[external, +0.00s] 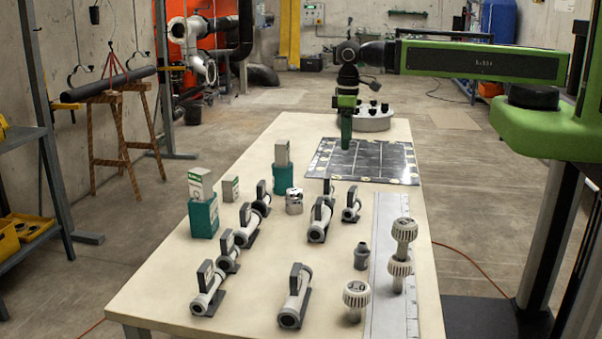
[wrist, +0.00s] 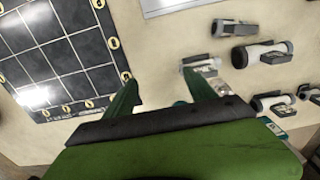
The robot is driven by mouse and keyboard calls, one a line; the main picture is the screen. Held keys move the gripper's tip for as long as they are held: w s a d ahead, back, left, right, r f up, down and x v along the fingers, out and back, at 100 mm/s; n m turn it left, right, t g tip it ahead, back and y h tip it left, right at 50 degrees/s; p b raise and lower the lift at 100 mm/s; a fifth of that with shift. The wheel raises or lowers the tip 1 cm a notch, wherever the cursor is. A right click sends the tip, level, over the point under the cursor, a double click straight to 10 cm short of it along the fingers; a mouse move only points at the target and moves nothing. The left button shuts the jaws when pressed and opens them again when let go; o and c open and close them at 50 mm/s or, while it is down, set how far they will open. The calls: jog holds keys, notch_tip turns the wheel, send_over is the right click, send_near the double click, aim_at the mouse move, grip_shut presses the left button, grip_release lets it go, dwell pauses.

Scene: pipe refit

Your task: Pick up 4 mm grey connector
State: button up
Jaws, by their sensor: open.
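Several grey pipe connectors with dark upright tags or clamps stand on the cream table, such as one at the front left (external: 208,290), one at the front middle (external: 294,297) and one further back (external: 320,220). I cannot read sizes, so I cannot tell which is the 4 mm one. In the wrist view connectors lie to the right, including a larger one (wrist: 262,52) and a smaller one (wrist: 234,28). My gripper (external: 347,148) hangs over the left part of the dark grid board. In the wrist view its green fingers (wrist: 160,88) are spread with nothing between them.
The dark grid board (external: 364,162) lies towards the table's far end, before a round grey holder (external: 368,120) with black pieces. Teal boxes (external: 203,217) hold pale cartons at the left. Ribbed grey fittings (external: 356,295) stand by a pale strip (external: 391,315) at the right.

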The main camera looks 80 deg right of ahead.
dwell(0.4)
jog(key=shift+c, duration=0.7)
